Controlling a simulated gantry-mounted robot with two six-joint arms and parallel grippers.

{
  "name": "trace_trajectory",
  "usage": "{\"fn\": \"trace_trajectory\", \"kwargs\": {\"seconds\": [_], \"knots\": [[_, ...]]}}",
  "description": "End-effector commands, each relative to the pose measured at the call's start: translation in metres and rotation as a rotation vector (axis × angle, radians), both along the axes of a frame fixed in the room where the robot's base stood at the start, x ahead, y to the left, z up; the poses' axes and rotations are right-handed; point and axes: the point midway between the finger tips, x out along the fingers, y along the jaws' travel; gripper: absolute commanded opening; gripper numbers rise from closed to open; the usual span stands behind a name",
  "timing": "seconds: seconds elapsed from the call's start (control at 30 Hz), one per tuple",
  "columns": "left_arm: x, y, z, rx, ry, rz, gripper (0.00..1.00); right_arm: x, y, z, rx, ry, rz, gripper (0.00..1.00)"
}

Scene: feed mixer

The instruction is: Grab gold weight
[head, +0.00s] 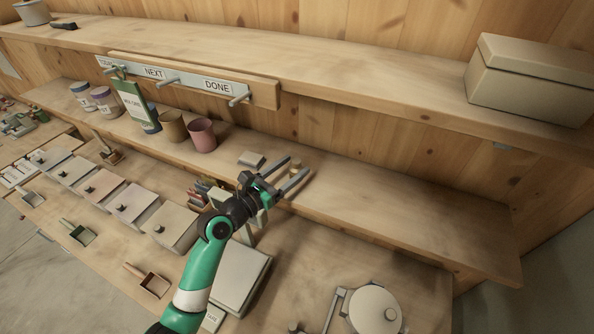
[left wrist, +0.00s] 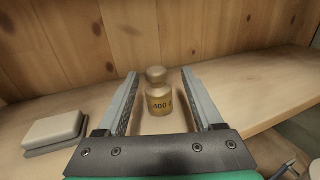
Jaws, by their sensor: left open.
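The gold weight (left wrist: 159,97) is a small knobbed cylinder marked 400. It stands upright on the wooden shelf and shows between my fingers in the left wrist view. In the head view the weight (head: 296,164) is small and partly hidden by my left gripper (head: 290,175). The left gripper is open, its two fingers (left wrist: 160,98) reaching toward the weight with one on each side and visible gaps between. My right gripper is not in view.
A pale block (left wrist: 52,131) lies left of the gripper on the shelf; it also shows in the head view (head: 251,159). Cups (head: 202,135) stand further left. The upper shelf holds a lidded box (head: 530,85). The lower shelf is clear to the right.

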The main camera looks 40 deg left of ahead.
Motion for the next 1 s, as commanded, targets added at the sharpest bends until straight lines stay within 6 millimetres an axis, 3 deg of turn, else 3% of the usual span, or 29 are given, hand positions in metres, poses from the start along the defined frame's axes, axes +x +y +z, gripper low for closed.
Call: {"fn": "trace_trajectory", "kwargs": {"seconds": [0.2,0.5,0.73,0.77,1.0], "knots": [[0.009,0.001,-0.001,0.002,-0.001,0.0,0.68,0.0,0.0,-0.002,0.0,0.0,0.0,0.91],[0.052,0.004,-0.004,0.002,0.0,0.0,0.68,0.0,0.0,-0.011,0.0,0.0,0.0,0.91],[0.055,0.005,-0.003,0.002,0.0,0.001,0.68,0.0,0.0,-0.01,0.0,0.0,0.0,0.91],[0.055,0.005,-0.003,0.002,0.0,0.0,0.66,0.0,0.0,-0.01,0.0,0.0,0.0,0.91],[0.055,0.005,-0.003,0.002,0.0,0.001,0.23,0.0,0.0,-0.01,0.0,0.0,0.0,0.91]]}}
